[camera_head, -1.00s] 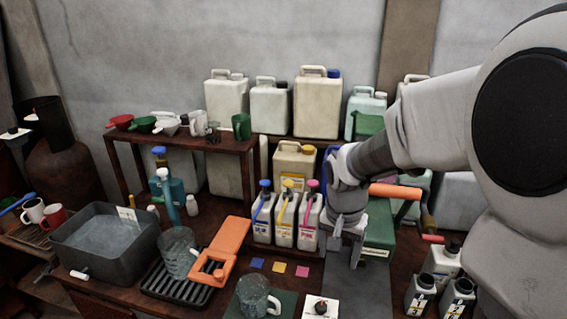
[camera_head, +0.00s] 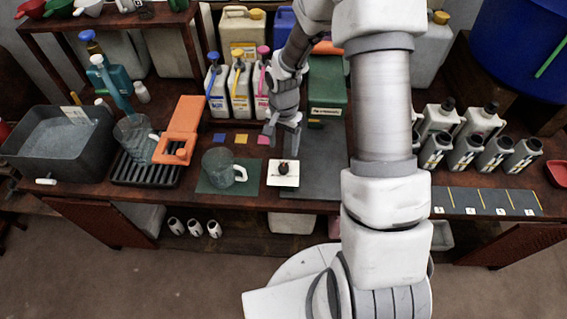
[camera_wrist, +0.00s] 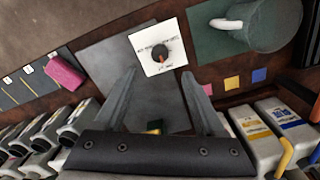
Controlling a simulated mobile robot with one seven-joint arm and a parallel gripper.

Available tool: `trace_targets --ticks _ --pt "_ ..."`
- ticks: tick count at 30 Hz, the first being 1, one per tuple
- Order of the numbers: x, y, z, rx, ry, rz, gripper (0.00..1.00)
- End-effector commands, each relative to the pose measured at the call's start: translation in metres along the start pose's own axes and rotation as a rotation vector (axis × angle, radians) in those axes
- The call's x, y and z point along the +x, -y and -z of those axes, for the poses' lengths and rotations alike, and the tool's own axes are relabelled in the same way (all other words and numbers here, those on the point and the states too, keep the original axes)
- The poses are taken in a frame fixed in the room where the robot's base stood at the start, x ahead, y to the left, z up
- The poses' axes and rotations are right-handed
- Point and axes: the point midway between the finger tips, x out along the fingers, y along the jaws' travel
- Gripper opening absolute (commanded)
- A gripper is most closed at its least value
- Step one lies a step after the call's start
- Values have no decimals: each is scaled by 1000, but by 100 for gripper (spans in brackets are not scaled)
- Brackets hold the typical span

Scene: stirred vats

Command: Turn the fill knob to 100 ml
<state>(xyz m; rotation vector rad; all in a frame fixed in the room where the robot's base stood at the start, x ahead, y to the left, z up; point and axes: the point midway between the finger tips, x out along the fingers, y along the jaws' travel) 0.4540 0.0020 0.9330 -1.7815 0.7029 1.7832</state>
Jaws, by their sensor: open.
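The fill knob (camera_head: 283,168) is a small dark knob on a white square dial plate (camera_head: 284,181) on the bench, right of a glass jug. In the wrist view the knob (camera_wrist: 159,52) shows an orange mark on the white plate (camera_wrist: 172,67), with print too small to read. My gripper (camera_head: 284,140) is above the bench just behind the knob, pointing down. In the wrist view its two fingers (camera_wrist: 160,80) are spread apart with nothing between them, and the knob lies beyond the tips. It does not touch the knob.
The glass jug (camera_head: 222,168) stands on a green mat (camera_head: 206,188) left of the plate. Pump bottles (camera_head: 240,88) stand behind. An orange stand (camera_head: 180,130) and grey basin (camera_head: 62,147) are further left. Several small bottles (camera_head: 477,122) stand right. The grey mat (camera_head: 322,165) is clear.

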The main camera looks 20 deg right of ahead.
Motion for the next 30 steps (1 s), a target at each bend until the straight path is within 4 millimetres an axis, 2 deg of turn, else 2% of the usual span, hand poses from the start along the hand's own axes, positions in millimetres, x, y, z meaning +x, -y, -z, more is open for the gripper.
trace_targets --ticks 1,6,15,21,29,30 --pt "12 -1 -1 -2 4 -2 72" --pt "45 -1 -1 -1 3 -2 72" --pt "87 0 0 -1 1 -1 72" --pt "97 0 0 -1 -1 0 72" --pt "98 0 0 -1 -1 0 72" --pt "98 0 0 -1 -1 0 66"
